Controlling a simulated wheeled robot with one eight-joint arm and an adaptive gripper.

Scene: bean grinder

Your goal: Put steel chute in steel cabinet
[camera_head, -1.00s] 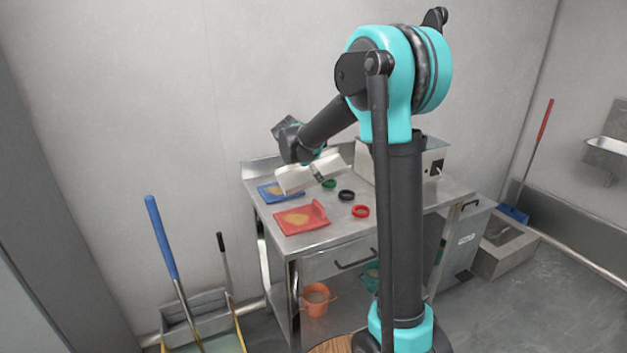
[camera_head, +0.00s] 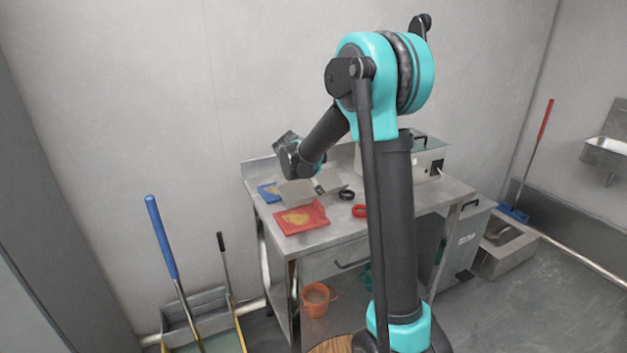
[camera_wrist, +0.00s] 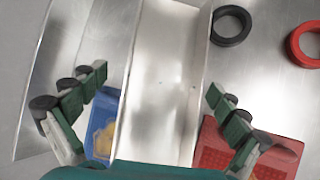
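The steel chute (camera_head: 296,192) is a shiny metal channel held low over the left part of the steel table. In the wrist view the chute (camera_wrist: 160,85) runs lengthwise between the two green-padded fingers of my gripper (camera_wrist: 160,85). In the head view my gripper (camera_head: 320,187) is small, with a dark fingertip against the chute.
A red tray (camera_head: 318,216) and a blue tray (camera_head: 268,193) hold tan grounds beside the chute. A black ring (camera_head: 347,195) and a red ring (camera_head: 360,211) lie nearby. The grinder (camera_head: 430,158) stands behind my arm. An orange bucket (camera_head: 316,300) sits on the lower shelf.

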